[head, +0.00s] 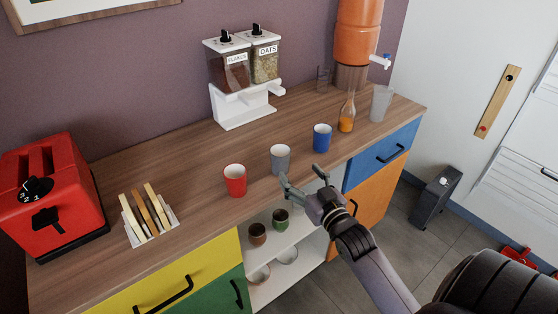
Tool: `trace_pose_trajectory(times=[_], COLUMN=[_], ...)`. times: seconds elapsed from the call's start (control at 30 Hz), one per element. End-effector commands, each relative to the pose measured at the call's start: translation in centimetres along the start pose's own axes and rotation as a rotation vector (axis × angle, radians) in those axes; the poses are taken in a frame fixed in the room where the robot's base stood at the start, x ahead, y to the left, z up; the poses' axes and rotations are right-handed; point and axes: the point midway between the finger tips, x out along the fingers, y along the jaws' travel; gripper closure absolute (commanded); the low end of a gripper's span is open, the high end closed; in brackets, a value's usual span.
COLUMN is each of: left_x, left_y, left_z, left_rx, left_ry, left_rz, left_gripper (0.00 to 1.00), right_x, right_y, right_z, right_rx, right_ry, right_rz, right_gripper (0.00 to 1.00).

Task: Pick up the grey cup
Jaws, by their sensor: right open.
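The grey cup (281,158) stands upright on the wooden counter, between a red cup (235,181) on its left and a blue cup (322,138) on its right. My right gripper (300,184) reaches in from the lower right. It is open, with its fingers at the counter's front edge, just in front of and below the grey cup. One finger appears close to the cup's base; I cannot tell whether it touches. Nothing is between the fingers. My left gripper is not in view.
The wooden counter (180,176) also holds a red toaster (45,190), a toast rack (150,216), a cereal dispenser (244,75), a carafe (346,115) and a clear glass (381,103). Below the edge, an open shelf (300,240) holds bowls and cups. Counter behind the grey cup is clear.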

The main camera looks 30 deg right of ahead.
Motion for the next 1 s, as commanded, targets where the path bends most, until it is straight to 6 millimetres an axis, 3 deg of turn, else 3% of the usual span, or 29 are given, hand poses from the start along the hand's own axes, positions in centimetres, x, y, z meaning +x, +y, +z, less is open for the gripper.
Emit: trace_pose_trajectory(times=[0.13, 0.47, 0.7, 1.0], left_x=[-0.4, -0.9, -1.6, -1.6], left_y=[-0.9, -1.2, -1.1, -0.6], left_z=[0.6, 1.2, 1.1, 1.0], left_rx=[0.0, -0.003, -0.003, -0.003], left_ry=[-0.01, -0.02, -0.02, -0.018], left_rz=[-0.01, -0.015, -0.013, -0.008], left_gripper=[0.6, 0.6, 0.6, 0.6], right_x=[2.7, 5.2, 8.6, 9.5], right_y=[0.0, -0.2, -0.6, -0.6], right_z=[-0.2, -0.1, -0.3, -0.1], right_rx=[0.0, 0.001, 0.0, 0.0], right_ry=[0.001, -0.001, 0.001, -0.001], right_rz=[0.0, 0.0, 0.0, 0.0], right_gripper=[0.28, 0.28, 0.28, 0.28])
